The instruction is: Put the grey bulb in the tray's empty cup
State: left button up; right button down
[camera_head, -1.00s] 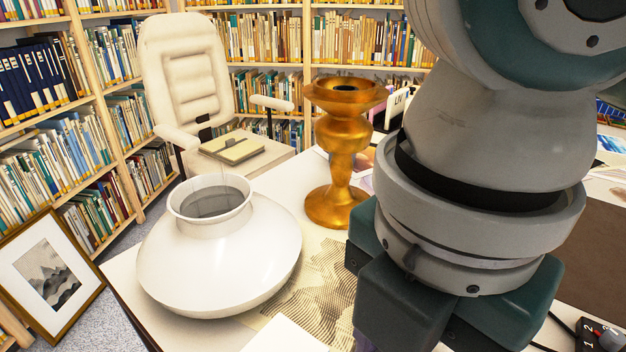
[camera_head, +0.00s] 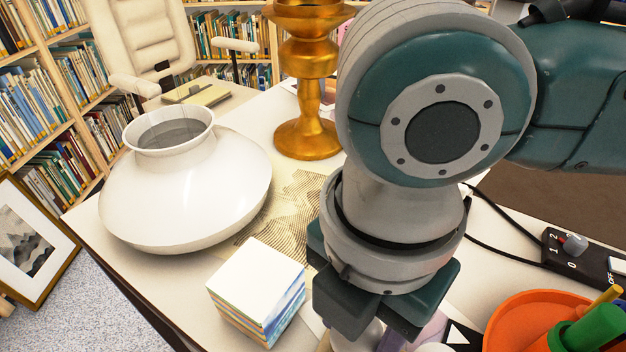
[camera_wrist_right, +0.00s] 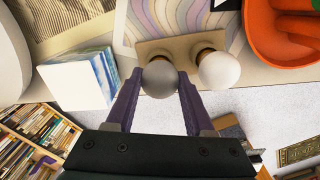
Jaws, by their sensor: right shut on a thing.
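The grey bulb (camera_wrist_right: 159,79) is between the purple fingers of my right gripper (camera_wrist_right: 160,76), which is shut on it. A brassy part shows just beyond the bulb; I cannot tell whether the bulb is seated in a cup or held above it. The tan tray (camera_wrist_right: 183,43) lies beyond the bulb in the wrist view. A white bulb (camera_wrist_right: 218,70) with a brassy base stands at the tray's right part. In the head view my right wrist hides most of the tray, and a pale rounded bulb shows partly below it. My left gripper is not in view.
A white vase (camera_head: 185,190), a stacked paper block (camera_head: 258,290) and a golden pedestal (camera_head: 307,130) stand left of my right arm. An orange bowl (camera_head: 505,318) with green things is at the right, near a black switch box (camera_head: 560,255). The table's edge runs close to the tray.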

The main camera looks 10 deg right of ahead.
jog(key=shift+c, duration=1.4)
grip_release()
notch_tip(320, 180, up, 12)
jog(key=p, duration=0.3)
jog(key=shift+r+p, duration=0.15)
jog(key=shift+p, duration=0.15)
